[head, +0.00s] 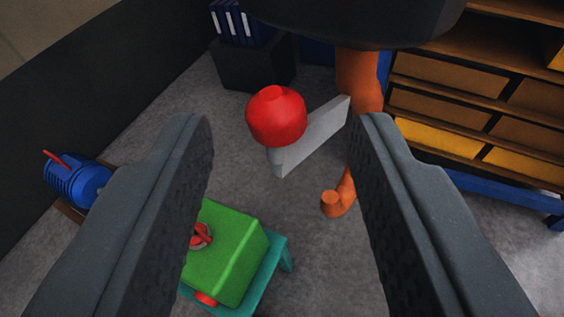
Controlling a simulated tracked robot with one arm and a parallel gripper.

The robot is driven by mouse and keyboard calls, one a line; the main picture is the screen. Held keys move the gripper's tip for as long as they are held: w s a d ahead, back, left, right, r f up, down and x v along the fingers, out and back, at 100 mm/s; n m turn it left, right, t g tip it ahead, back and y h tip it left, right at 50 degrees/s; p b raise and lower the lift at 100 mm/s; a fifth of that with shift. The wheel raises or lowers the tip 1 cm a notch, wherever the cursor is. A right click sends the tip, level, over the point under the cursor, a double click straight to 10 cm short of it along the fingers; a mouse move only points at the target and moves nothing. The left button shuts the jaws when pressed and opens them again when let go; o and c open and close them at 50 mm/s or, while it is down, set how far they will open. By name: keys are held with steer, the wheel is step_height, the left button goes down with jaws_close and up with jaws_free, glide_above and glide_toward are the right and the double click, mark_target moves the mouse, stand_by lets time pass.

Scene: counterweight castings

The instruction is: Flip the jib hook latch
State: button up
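The jib hook (346,190) is orange and hangs below a dark rounded block (360,18), its tip curling up at the lower left. The latch is a grey flat bar (318,132) slanting down and left from the hook's shank, with a red knob (276,116) at its outer end. My gripper (285,125) is open, one dark finger at each side of the picture. The knob and most of the bar show in the gap between the fingers, with no visible contact. The right finger covers part of the hook.
A green box (235,250) with red fittings sits on a teal stand (270,275) at the lower left, partly behind the left finger. A blue machine (78,180) lies further left. Shelves with bins (440,75) stand at right. A dark crate with blue binders (250,65) stands behind.

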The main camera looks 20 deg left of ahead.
steer(key=b+v, duration=0.2)
steer(key=v, duration=0.7)
steer(key=shift+s, duration=0.2)
steer(key=shift+s+d+b, duration=0.1)
steer(key=shift+d+b, duration=0.05)
steer(key=shift+b, duration=0.2)
steer(key=s+a+r+h+b, duration=0.1)
steer(key=s+r+b, duration=0.1)
steer(key=s+b, duration=0.3)
steer(key=s+a+r+h+b, duration=0.1)
steer(key=s+a+r+b, duration=0.1)
steer(key=s+b, duration=0.4)
steer(key=shift+s+r+h, duration=0.3)
steer(key=shift+s+r, duration=0.25)
steer(key=shift+r, duration=0.25)
